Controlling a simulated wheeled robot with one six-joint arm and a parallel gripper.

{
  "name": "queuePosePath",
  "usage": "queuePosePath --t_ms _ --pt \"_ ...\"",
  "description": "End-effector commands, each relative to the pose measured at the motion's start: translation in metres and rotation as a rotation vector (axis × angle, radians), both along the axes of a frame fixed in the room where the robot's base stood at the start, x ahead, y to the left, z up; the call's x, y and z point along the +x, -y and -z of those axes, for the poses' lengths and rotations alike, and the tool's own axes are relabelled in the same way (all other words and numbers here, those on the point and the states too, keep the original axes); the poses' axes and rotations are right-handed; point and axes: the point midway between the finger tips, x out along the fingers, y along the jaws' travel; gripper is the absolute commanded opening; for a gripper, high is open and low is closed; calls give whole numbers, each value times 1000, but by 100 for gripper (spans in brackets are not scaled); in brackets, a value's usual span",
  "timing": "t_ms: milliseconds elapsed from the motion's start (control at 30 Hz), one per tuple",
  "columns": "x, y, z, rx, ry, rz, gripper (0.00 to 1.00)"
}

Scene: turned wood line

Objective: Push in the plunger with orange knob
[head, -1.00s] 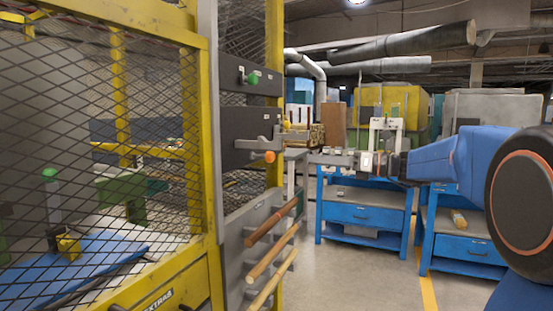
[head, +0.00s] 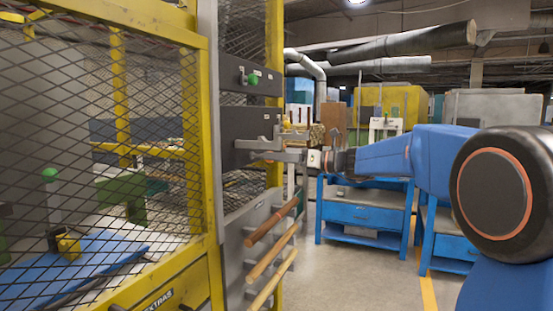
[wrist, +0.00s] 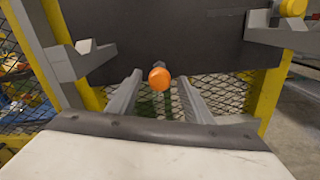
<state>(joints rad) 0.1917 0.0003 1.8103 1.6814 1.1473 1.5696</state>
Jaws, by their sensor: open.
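The orange knob (wrist: 160,77) shows in the wrist view, on a short grey stem in front of a dark panel (wrist: 190,45). My gripper (wrist: 159,84) is open, with one finger on each side of the knob. Gaps show between the knob and both fingers; I cannot tell whether anything touches it. In the head view my gripper (head: 268,155) is at the dark panel on the yellow-framed cage, and it hides the orange knob there.
A green knob (head: 252,79) sits on a panel above. Grey brackets flank the knob on the left (wrist: 80,60) and right (wrist: 280,36). Wooden rods (head: 270,250) stick out below. A mesh cage (head: 100,130) fills the left. Blue benches (head: 362,214) stand behind with open floor between.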

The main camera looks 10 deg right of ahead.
Motion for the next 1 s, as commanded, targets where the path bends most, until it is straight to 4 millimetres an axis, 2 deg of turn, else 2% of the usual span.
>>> queuePosePath --t_ms 333,367,500,533,567,767,1000 --pt "2 -4 0 -1 1 0 46" --pt "2 -4 0 -1 1 0 44" --pt "2 -4 0 -1 1 0 10" --pt "2 -4 0 -1 1 0 3" --pt "2 -4 0 -1 1 0 0" --pt "5 -8 0 -1 0 -1 0" --pt "21 -30 0 -1 0 -1 0"
